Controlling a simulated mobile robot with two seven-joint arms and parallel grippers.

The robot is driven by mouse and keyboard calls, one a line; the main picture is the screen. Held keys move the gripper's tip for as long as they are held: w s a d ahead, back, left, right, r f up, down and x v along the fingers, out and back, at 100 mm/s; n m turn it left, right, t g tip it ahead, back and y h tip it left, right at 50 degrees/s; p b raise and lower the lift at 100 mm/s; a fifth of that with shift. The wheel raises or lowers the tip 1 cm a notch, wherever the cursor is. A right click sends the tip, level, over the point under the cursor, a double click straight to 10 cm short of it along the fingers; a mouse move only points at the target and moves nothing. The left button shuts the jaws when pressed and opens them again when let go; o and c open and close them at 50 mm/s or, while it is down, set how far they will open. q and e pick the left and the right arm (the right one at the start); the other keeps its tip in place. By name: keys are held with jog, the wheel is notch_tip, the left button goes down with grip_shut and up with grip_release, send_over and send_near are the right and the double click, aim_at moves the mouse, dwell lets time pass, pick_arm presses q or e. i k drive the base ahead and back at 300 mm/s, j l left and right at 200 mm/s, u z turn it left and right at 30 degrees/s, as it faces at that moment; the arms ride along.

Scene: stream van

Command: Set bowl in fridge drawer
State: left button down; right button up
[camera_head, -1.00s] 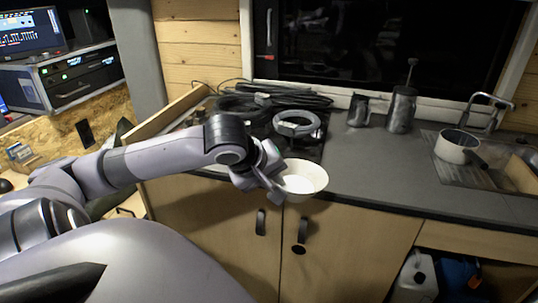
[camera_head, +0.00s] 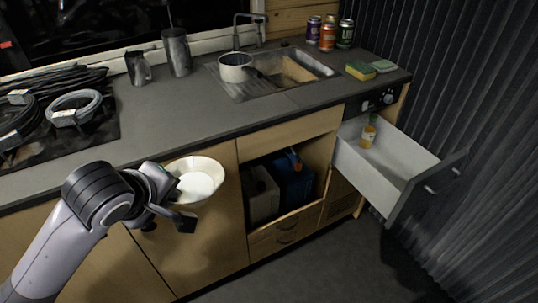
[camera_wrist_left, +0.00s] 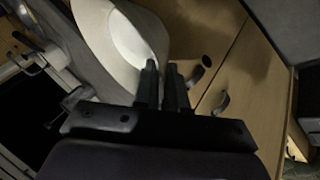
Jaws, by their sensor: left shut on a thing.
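The white bowl (camera_head: 196,181) is held upright at its rim by my left gripper (camera_head: 177,198), in front of the counter's edge. In the left wrist view the two dark fingers (camera_wrist_left: 163,85) are closed together at the rim of the bowl (camera_wrist_left: 125,40). The fridge drawer (camera_head: 385,160) is pulled out at the right, below the counter's end, with white walls and a dark front. A small yellow bottle (camera_head: 368,132) stands inside it at the back; the front part of its floor is partly hidden by the wall. My right gripper is in no view.
Cans (camera_head: 328,36) and sponges (camera_head: 360,70) stand at the right end. An open shelf (camera_head: 285,190) holds canisters. Floor before the drawer is clear.

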aim_at(392, 179)
jog(key=z, duration=0.75)
jog(key=i+l+z, duration=0.2)
jog(key=i+z, duration=0.25)
jog(key=i+l, duration=0.15)
jog(key=i, duration=0.35)
jog(key=i+l, duration=0.2)
jog(key=i, duration=0.3)
